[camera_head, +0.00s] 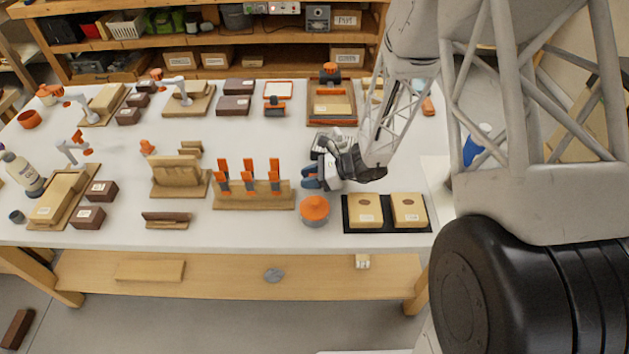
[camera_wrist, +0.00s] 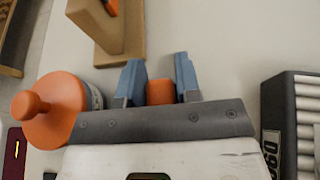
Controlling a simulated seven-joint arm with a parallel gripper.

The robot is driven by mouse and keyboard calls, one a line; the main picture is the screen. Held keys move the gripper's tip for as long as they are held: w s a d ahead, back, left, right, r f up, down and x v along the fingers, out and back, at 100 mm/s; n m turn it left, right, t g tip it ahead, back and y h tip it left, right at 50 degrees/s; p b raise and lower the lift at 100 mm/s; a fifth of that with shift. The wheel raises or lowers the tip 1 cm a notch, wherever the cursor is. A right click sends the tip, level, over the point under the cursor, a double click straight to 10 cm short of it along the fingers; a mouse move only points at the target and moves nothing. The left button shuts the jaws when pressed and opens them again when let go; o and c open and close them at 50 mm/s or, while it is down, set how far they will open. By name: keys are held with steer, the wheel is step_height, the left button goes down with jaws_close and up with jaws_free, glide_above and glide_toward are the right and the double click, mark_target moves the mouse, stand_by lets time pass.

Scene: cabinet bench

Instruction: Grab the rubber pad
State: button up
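My gripper (camera_wrist: 160,75) has blue fingers that stand apart with a small orange block (camera_wrist: 158,92) between them. In the head view my gripper (camera_head: 313,178) is low over the white bench, right of the wooden rack with orange clips and behind the round orange-lidded container. The orange block cannot be made out there.
The orange-lidded container (camera_head: 315,209) stands close by; its knobbed lid (camera_wrist: 52,108) is left of my fingers in the wrist view. A wooden rack (camera_head: 254,197) is to the left. A black tray (camera_head: 387,226) holds two tan blocks. A ridged, dark-framed item (camera_wrist: 290,125) lies right.

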steer(key=shift+c, duration=0.3)
steer(key=shift+r, duration=0.15)
step_height(320, 180, up, 10)
stand_by(0.7)
